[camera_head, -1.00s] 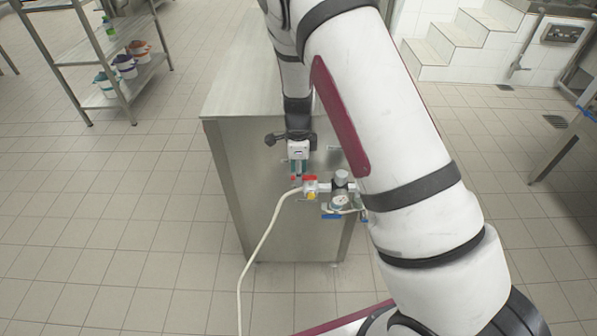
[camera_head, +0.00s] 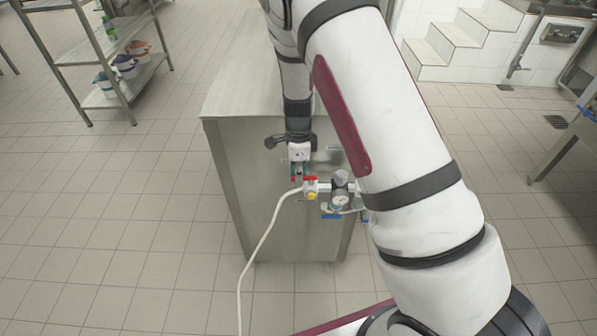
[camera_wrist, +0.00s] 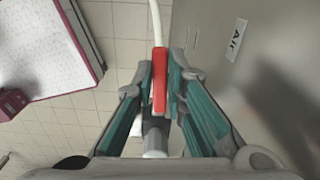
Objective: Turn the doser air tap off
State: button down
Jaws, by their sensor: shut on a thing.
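The air tap's red lever handle (camera_head: 310,178) sits above a fitting on the end face of the steel cabinet, where the white hose (camera_head: 262,238) joins. In the wrist view the red handle (camera_wrist: 159,82) lies between the two teal-lined fingers of my gripper (camera_wrist: 162,72), which are shut on it. In the head view my gripper (camera_head: 302,170) reaches down to the handle from above, and its fingertips are small there. An "Air" label (camera_wrist: 236,39) is on the steel panel beside the handle in the wrist view.
A round gauge (camera_head: 341,202) and a blue handle (camera_head: 331,217) sit right of and below the red handle, close to my arm. The steel cabinet (camera_head: 228,185) stands behind. A shelf rack (camera_head: 125,92) is at upper left; the floor at left is clear.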

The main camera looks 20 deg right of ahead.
aim_at(308, 181)
jog(key=s+n, duration=0.1)
jog(key=n, duration=0.2)
jog(key=s+n, duration=0.1)
jog(key=n, duration=0.3)
jog(key=s+n, duration=0.1)
jog(key=n, duration=0.2)
jog(key=shift+s+d, duration=0.1)
jog(key=shift+d, duration=0.3)
jog(key=n, duration=0.3)
jog(key=shift+s+d+n, duration=0.35)
jog(key=shift+d+n, duration=0.05)
jog(key=shift+s+d+n, duration=0.15)
jog(key=shift+d+n, duration=0.1)
jog(key=shift+n, duration=0.6)
jog(key=shift+s+d+n, duration=0.1)
jog(key=shift+d+n, duration=0.1)
jog(key=shift+n, duration=0.65)
jog(key=c, duration=1.6)
grip_release()
notch_tip(308, 181, up, 12)
